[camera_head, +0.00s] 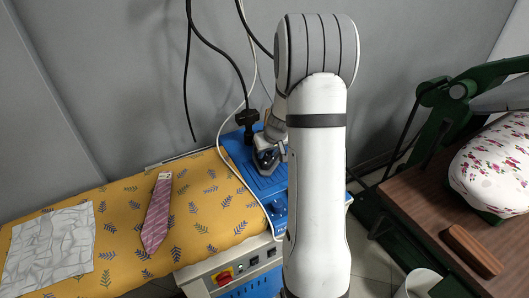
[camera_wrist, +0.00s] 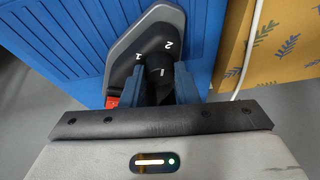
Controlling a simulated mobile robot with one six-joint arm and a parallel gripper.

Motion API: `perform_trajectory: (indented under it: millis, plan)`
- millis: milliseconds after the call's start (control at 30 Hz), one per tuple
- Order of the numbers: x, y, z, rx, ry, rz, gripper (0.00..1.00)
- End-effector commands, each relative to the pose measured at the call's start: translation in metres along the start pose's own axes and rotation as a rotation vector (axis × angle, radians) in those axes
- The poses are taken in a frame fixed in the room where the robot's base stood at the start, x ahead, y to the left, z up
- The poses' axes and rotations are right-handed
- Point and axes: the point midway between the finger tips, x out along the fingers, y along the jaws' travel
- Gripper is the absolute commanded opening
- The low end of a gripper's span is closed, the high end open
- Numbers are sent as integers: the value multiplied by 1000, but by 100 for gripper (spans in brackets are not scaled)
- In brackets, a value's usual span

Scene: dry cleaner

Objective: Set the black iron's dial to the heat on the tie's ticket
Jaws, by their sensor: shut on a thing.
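The pink-purple tie (camera_head: 157,215) lies on the yellow patterned cloth, with a small pale ticket (camera_head: 164,175) at its upper end. The ticket's marks are too small to read. My gripper (camera_wrist: 162,85) is shut on a black dial (camera_wrist: 159,63) in the wrist view. The dial sits on a dark grey body (camera_wrist: 126,48), which I take for the iron, with white numbers 1 and 2 beside the dial. The dial has a white mark; I cannot tell which number it points at. In the head view my arm hides part of this spot.
Blue ribbed surface (camera_wrist: 70,45) lies under the grey body. Crumpled white cloth (camera_head: 50,248) lies at the left of the yellow cloth (camera_head: 205,195). A pale cord (camera_head: 236,170) runs across the board. A green press with a floral pad (camera_head: 490,170) stands right.

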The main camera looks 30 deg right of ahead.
Motion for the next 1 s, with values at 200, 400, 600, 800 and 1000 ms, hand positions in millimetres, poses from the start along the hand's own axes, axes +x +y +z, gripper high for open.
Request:
perform_trajectory:
  millis: [200,400,600,800,1000]
  plan:
    - [-4,-2,-1,106,2,45,4]
    - [-5,-2,-2,216,6,90,4]
    - [-2,-2,0,257,12,106,4]
    - [0,-2,0,261,13,107,4]
    - [0,-2,0,259,13,107,34]
